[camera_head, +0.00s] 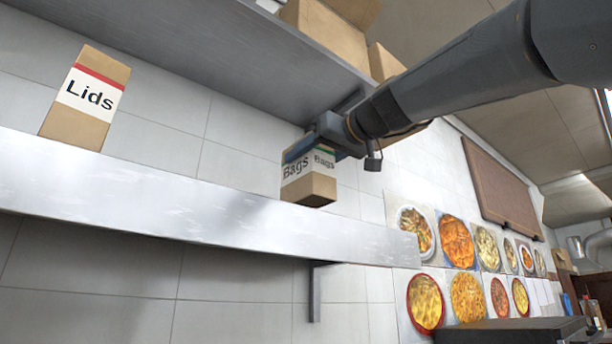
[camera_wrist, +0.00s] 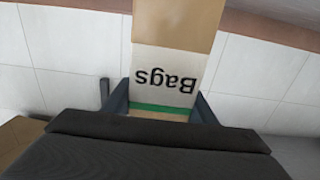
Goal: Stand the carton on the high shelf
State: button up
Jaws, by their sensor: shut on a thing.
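The brown carton (camera_head: 309,187) has a white label reading "Bags" and a green stripe. My gripper (camera_head: 322,150) is shut on its upper end and holds it close to upright, slightly tilted in the picture. In the wrist view the carton (camera_wrist: 175,65) sits between the two fingers, its label upside down. In the head view its bottom appears just above the front edge of the metal shelf (camera_head: 190,205), near the shelf's right part; I cannot tell whether it is over the shelf or in front of it. A higher shelf (camera_head: 215,45) runs above, seen from below.
A "Lids" carton (camera_head: 88,98) stands on the metal shelf at the left. Open brown boxes (camera_head: 325,33) sit on the higher shelf. The stretch between the two cartons looks clear. Food pictures (camera_head: 457,242) hang on the wall at the right.

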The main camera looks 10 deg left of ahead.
aim_at(326, 166)
jog(key=shift+f, duration=1.9)
jog(key=shift+f, duration=0.2)
jog(key=o, duration=1.3)
jog(key=shift+c, duration=0.2)
jog(key=shift+r, duration=0.15)
jog(key=shift+s+d, duration=0.1)
jog(key=shift+d, duration=0.1)
jog(key=b+v, duration=0.5)
jog(key=v, duration=0.5)
jog(key=shift+s+d+b, duration=0.15)
jog(key=shift+b, duration=0.15)
jog(key=shift+s+d, duration=0.35)
jog(key=shift+s, duration=0.05)
